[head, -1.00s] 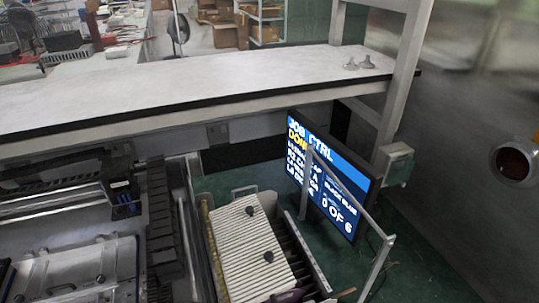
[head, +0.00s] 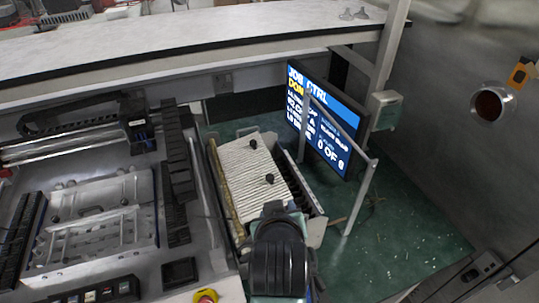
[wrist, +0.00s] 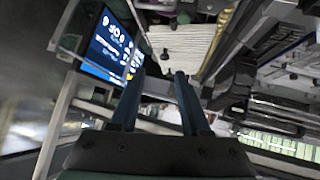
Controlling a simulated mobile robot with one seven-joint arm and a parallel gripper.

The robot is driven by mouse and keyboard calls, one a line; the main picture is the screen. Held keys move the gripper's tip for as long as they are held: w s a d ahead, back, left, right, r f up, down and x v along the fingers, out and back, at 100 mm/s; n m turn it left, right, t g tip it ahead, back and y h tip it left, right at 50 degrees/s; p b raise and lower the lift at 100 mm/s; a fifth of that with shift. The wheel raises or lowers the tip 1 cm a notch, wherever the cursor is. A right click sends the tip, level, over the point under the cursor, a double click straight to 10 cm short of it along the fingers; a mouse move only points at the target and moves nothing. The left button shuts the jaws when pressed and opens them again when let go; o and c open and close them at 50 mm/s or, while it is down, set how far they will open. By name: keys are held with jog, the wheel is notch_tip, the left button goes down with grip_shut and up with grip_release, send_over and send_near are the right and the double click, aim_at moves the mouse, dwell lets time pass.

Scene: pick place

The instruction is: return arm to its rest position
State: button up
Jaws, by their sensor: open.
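My gripper (wrist: 160,78) is open in the wrist view, its two fingers apart with nothing between them. My dark arm (head: 279,255) reaches in from the bottom middle of the head view, over the near end of a crate (head: 222,192). The fingertips cannot be made out there. The panel also shows beyond the fingers in the wrist view (wrist: 190,42).
A lit screen (head: 325,120) stands behind a metal rail (head: 361,195) right of the crate. A machine with a metal plate (head: 100,220) is at left. A long white bench (head: 190,30) crosses the back.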

notch_tip(320, 180, up, 27)
jog(key=w+m+t, duration=0.1)
jog(key=w+t, duration=0.2)
jog(key=t, duration=0.6)
jog(key=s+a+r+t, duration=0.1)
jog(key=s+r+t, duration=0.3)
jog(key=s+r, duration=0.3)
jog(key=s+r+m+t, duration=0.1)
jog(key=s+r+t, duration=0.3)
jog(key=r, duration=1)
jog(key=s, duration=0.2)
jog(key=shift+s+a+r+m, duration=0.3)
jog(key=shift+s+a+r, duration=0.1)
